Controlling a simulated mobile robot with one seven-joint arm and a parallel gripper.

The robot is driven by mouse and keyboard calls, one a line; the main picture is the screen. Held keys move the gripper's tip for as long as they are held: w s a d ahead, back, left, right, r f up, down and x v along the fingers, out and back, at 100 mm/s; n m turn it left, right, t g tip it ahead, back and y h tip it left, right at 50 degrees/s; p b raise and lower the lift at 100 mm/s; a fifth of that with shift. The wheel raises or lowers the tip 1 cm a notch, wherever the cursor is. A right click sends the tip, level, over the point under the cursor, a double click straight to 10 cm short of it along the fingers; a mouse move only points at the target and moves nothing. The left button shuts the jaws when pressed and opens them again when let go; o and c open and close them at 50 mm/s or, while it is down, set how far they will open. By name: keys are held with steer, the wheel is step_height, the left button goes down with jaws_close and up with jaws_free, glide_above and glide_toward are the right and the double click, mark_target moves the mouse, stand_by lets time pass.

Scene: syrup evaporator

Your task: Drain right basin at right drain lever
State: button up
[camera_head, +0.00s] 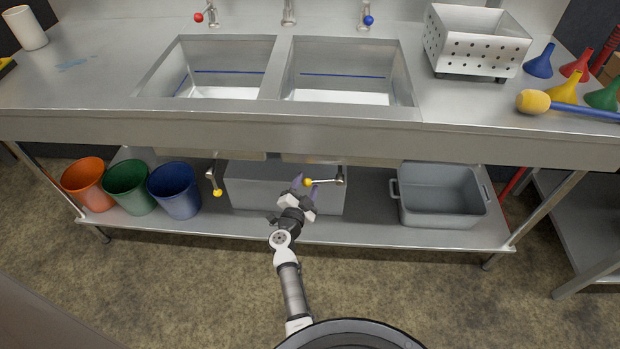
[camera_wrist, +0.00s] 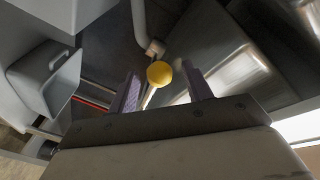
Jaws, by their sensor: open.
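The right basin (camera_head: 345,62) is a steel sink with a blue line along its inner wall. Under it, the right drain lever (camera_head: 327,181) lies roughly sideways, its yellow knob (camera_head: 308,182) at the left end. My gripper (camera_head: 306,187) is at this knob, below the counter. In the wrist view the yellow knob (camera_wrist: 160,74) appears between the tips of my open gripper (camera_wrist: 163,84), with gaps on both sides. Exact depth between knob and fingertips is hard to tell.
The left drain lever (camera_head: 213,178) hangs downward to the left. A grey bin (camera_head: 440,215), a steel box (camera_head: 250,190) and orange, green and blue buckets (camera_head: 173,190) stand on the lower shelf. The counter front edge (camera_head: 300,133) overhangs the levers.

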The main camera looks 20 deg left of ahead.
steer(key=shift+w, duration=1.9)
jaws_close()
